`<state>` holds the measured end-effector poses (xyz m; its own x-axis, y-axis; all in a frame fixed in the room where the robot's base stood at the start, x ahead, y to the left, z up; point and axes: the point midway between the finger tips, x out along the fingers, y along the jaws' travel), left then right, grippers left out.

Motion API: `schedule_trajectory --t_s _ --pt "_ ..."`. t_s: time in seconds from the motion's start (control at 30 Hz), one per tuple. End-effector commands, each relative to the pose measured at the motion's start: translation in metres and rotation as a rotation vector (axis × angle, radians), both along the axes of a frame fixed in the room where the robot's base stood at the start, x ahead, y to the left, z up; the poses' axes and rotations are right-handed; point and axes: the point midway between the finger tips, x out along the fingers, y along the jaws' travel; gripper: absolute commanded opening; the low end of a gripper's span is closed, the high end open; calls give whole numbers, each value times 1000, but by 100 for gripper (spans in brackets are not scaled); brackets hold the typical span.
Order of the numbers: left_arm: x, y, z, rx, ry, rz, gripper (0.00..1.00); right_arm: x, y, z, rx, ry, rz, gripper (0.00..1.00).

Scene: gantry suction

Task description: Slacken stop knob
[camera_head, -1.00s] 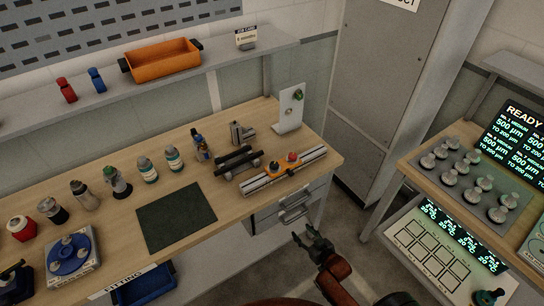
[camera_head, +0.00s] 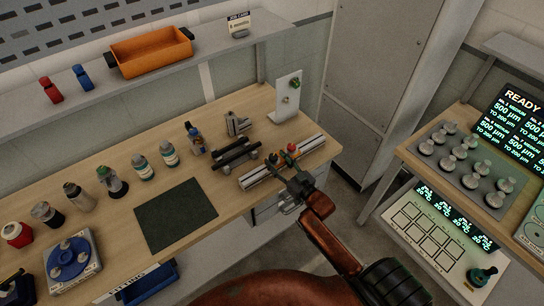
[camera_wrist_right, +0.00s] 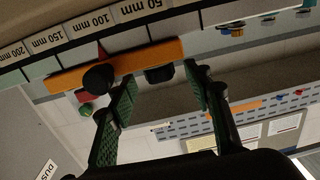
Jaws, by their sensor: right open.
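The stop is an orange block on a silver rail (camera_head: 313,145) at the right end of the bench. In the right wrist view the orange block (camera_wrist_right: 65,80) carries a round black knob (camera_wrist_right: 98,78) and a second dark knob (camera_wrist_right: 160,73), beside a printed millimetre scale (camera_wrist_right: 90,27). In the head view a red knob (camera_head: 291,148) shows at the rail, and my gripper partly hides the block. My right gripper (camera_head: 288,160) is open and empty at the rail; its green-padded fingers (camera_wrist_right: 160,85) stand either side of the second dark knob in that picture. Contact cannot be told. My left gripper is not in view.
A dark clamp-like fixture (camera_head: 235,155) and a white upright plate (camera_head: 287,97) stand close to the rail. Several bottles line the bench's back. A dark green mat (camera_head: 175,215) lies bare. A second bench (camera_head: 410,155) with several knobs stands at right.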

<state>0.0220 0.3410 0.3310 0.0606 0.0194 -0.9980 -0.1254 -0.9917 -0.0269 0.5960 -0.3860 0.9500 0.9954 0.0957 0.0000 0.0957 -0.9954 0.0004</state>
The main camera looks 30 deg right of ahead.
Motion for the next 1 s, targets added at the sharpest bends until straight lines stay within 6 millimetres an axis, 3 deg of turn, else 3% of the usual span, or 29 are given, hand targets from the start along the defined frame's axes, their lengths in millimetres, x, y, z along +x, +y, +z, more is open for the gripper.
schedule_trajectory --t_s 0.2,0.53,1.0 --pt "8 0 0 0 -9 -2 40 23 3 0 0 1 1 46" --pt "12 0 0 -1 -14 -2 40 27 5 -1 0 1 4 46" --pt "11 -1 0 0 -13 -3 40 27 5 0 0 1 4 13"
